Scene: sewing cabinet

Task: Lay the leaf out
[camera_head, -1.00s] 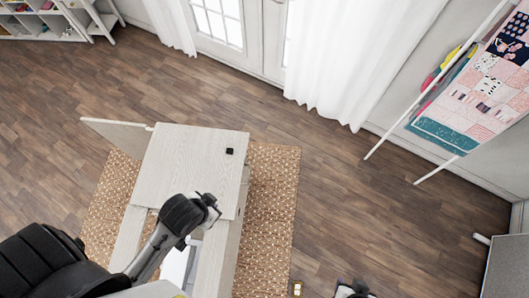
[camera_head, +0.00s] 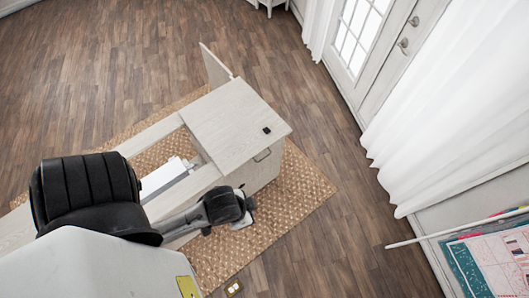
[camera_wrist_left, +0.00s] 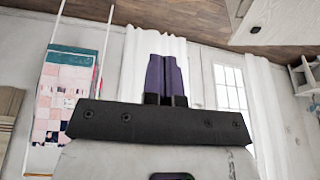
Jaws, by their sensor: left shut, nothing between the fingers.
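The pale wood sewing cabinet (camera_head: 152,133) has a flat top panel (camera_head: 228,115) with a small black square piece (camera_head: 266,130) near its corner. A thin leaf-like panel (camera_head: 213,66) sticks up beyond the far edge; I cannot tell which is the leaf. My left gripper (camera_head: 247,216) is beside the cabinet's near side, over the rug, apart from the top panel. In the left wrist view its purple fingers (camera_wrist_left: 166,78) are together and empty. A pale cabinet-like surface (camera_wrist_left: 280,20) shows at that view's upper right. My right gripper is not in view.
The cabinet's open well holds a white object (camera_head: 166,176). A handle (camera_head: 262,155) is on the cabinet's side. A woven rug (camera_head: 300,190) lies beneath. White curtains (camera_head: 450,110) and a quilt rack (camera_head: 440,237) stand right. Wood floor is clear between.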

